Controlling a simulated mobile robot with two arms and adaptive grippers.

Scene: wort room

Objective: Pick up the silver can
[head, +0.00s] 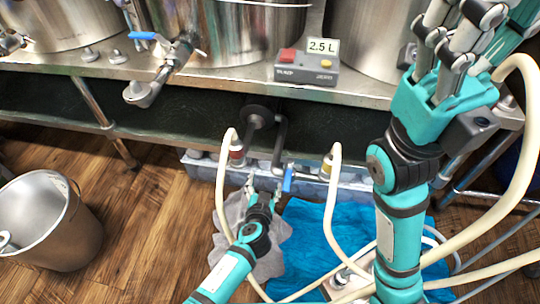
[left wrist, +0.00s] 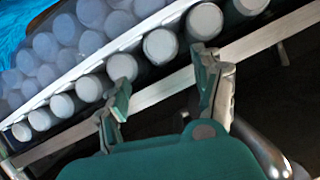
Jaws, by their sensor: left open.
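A row of cans or bottles with pale grey round ends (left wrist: 160,46) fills the upper left of the left wrist view; I cannot tell which one is the silver can. My left gripper (left wrist: 162,78) is open and empty, its fingertips just below that row and apart from it as far as I can see. In the head view the left gripper (head: 264,190) reaches low toward the grey-blue crate (head: 352,192) under the bench. My right gripper (head: 462,40) is raised at the upper right; its fingertips are partly cut off by the frame.
A metal bucket (head: 75,236) stands on the wood floor at left. Pale hoses (head: 332,222) loop around my left arm and over a blue cloth (head: 305,245) and a grey cloth (head: 272,262).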

